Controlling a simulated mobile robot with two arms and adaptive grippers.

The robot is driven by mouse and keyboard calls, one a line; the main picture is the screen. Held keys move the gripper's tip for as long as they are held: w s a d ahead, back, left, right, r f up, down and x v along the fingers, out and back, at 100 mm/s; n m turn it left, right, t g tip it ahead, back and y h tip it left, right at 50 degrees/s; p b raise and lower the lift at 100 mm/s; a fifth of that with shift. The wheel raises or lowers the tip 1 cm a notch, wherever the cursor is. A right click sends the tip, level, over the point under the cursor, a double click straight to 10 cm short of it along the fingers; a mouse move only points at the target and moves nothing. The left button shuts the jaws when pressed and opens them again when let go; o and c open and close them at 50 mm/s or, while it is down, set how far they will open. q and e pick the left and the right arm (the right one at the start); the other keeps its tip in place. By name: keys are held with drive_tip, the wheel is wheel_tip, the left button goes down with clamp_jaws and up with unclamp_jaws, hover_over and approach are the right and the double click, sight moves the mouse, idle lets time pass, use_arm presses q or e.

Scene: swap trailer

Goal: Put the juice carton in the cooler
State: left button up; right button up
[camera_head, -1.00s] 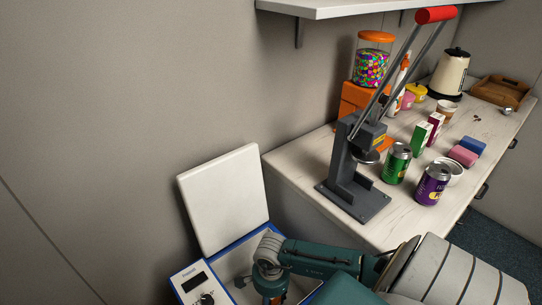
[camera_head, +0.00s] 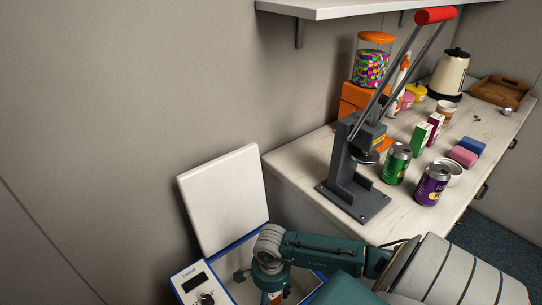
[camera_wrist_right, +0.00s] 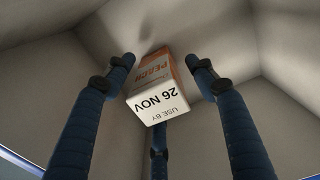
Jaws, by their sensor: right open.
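My left gripper is not in view.
A wooden counter (camera_head: 300,165) runs behind the cooler. On it stand a grey press (camera_head: 345,170) with a red handle, a green can (camera_head: 396,165), a purple can (camera_head: 432,185), a candy dispenser (camera_head: 373,66) and small boxes. A shelf (camera_head: 350,8) hangs above.

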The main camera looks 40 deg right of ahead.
wheel_tip(320, 180, up, 9)
drive_tip(key=shift+f, duration=0.1)
idle(0.7)
